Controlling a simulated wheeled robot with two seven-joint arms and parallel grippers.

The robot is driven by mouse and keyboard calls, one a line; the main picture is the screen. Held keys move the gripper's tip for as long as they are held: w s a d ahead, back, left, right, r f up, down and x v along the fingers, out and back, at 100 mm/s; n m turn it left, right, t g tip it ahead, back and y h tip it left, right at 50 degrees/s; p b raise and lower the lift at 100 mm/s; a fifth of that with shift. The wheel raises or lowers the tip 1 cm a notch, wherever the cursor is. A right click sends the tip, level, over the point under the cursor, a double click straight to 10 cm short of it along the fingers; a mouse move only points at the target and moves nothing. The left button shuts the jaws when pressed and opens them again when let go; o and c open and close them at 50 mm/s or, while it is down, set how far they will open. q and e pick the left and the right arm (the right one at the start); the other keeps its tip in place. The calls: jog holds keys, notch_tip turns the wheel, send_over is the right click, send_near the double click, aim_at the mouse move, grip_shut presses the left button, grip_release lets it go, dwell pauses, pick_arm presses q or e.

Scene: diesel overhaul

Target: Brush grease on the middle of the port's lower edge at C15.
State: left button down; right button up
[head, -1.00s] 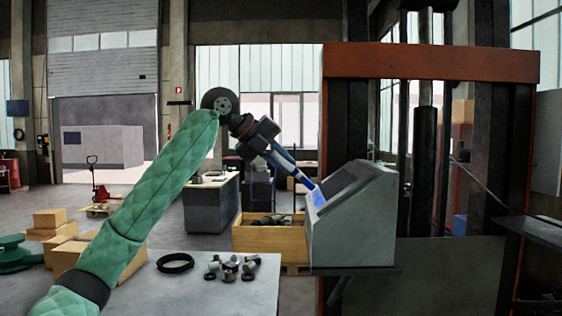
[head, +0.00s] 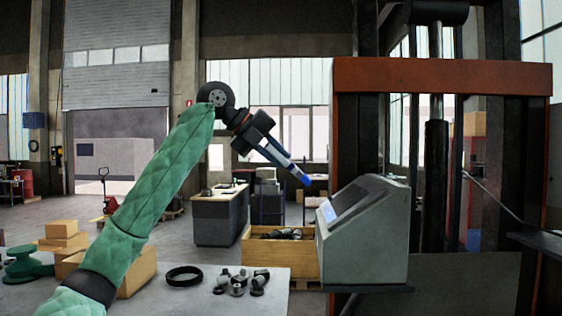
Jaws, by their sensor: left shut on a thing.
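My left gripper (head: 268,147) is shut on a slim brush (head: 290,168) with a pale shaft and a blue tip. The brush points down and to the right, its tip in the air above and left of the grey console in the picture. How far it is from the console in depth I cannot tell. I cannot make out a port or a C15 mark. My right gripper is not in view.
The grey console (head: 372,240) with a tilted screen stands before an orange-topped press frame (head: 440,75). A pale table (head: 200,299) holds a black ring (head: 184,276) and several metal parts. A wooden crate (head: 280,262) stands behind it.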

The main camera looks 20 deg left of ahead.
aim_at(289, 166)
pick_arm(q)
jog(key=shift+r, duration=0.1)
jog(key=shift+s+a+r, duration=0.25)
jog(key=shift+a+r, duration=0.6)
jog(key=shift+r, duration=0.25)
jog(key=shift+d+f, duration=0.1)
jog(key=shift+f, duration=0.1)
jog(key=shift+w+d+f+b, duration=0.15)
jog(key=shift+d+f+b, duration=0.15)
jog(key=shift+f, duration=0.2)
jog(key=shift+w+d+f+b, duration=0.1)
jog(key=shift+d+f+b, duration=0.05)
jog(key=shift+d+f, duration=0.3)
jog(key=shift+w+d+f+b, duration=0.3)
jog(key=shift+d+f, duration=0.4)
jog(key=shift+f, duration=0.3)
jog(key=shift+w+d+f+b, duration=0.15)
jog(key=shift+d+f+b, duration=0.1)
jog(key=shift+d+f, duration=0.6)
jog(key=shift+f, duration=0.35)
jog(key=shift+w+d+f, duration=0.1)
jog(key=shift+d+f, duration=0.15)
jog(key=shift+f, duration=0.05)
